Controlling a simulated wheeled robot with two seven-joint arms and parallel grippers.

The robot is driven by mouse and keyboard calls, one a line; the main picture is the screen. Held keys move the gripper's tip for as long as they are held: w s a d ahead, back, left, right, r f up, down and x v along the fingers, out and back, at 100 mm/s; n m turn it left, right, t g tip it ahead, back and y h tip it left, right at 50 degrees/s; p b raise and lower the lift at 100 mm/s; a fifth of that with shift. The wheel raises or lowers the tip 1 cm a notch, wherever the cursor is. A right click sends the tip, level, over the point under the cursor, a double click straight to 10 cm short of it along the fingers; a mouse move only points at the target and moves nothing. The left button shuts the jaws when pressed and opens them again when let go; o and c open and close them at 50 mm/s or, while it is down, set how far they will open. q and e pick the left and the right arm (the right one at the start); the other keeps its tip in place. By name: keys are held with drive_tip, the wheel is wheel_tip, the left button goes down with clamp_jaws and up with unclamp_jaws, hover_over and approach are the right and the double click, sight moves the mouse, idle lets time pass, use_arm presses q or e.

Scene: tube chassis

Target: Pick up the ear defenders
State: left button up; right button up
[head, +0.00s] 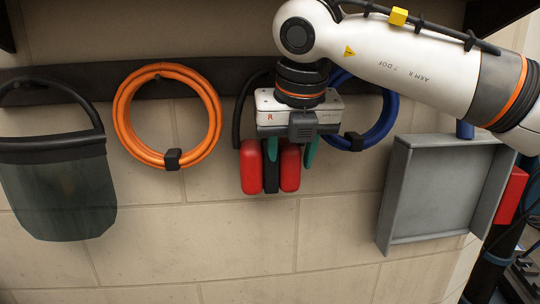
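The ear defenders hang on the wall below the dark rail, with two red ear cups (290,172), black padding between them and a black headband curving up on the left. My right gripper (292,152) comes down from above, in front of them, and hides much of the headband. Its two teal fingers are spread apart. One overlaps the black padding between the cups and the other is just right of the right cup. A small gap seems to show beside the right cup; contact is not clear. My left gripper is out of view.
An orange cable coil (122,117) hangs left of the ear defenders, and a dark face shield (60,190) hangs farther left. A blue coil (388,120) hangs close on the right, partly behind my arm. A grey tray (399,200) is farther right. The wall below is clear.

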drive_tip(key=c, duration=0.9)
drive_tip(key=shift+o, duration=0.2)
drive_tip(key=shift+r, duration=0.15)
